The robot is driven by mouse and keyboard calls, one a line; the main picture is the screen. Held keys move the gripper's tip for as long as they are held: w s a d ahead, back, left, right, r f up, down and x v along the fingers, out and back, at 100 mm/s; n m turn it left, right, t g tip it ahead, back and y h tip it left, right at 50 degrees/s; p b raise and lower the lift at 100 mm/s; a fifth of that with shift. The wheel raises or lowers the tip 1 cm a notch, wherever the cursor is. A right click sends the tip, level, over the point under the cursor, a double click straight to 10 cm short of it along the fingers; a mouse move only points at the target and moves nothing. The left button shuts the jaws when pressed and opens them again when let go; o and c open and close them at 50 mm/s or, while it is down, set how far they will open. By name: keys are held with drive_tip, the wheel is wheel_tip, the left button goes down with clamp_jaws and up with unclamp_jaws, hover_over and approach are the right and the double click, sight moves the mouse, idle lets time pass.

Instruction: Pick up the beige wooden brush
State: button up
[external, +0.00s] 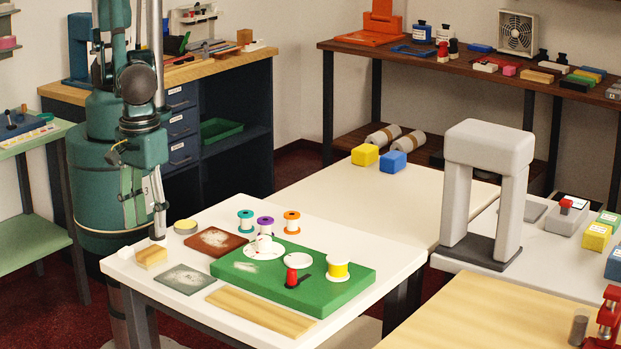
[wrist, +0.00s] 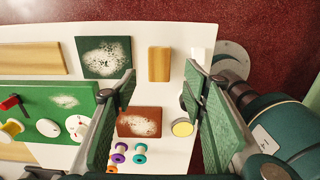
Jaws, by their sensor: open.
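The beige wooden brush (external: 152,256) is a small block near the left corner of the white table. In the wrist view the brush (wrist: 159,64) is an upright tan rectangle, seen ahead of and between the finger tips. My gripper (external: 159,233) points down above that corner, with its tip over the table just behind the brush. In the wrist view my gripper (wrist: 157,92) is open, with its two green-padded fingers wide apart and nothing between them. The brush stands clear of both fingers and is fully visible in the wrist view.
A white block (wrist: 197,54) is close beside the brush. A dark grey dusty plate (external: 184,280) and a brown dusty plate (external: 214,241) lie nearby. A round yellow-topped tin (wrist: 182,127) is near the right finger. A green board (external: 330,300) carries several items.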

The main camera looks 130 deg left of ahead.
sight(151, 251)
drive_tip(key=shift+f, duration=0.95)
drive_tip(key=shift+f, duration=0.1)
drive_tip(key=shift+f, duration=2.5)
drive_tip(key=shift+c, duration=0.5)
drive_tip(key=c, duration=0.9)
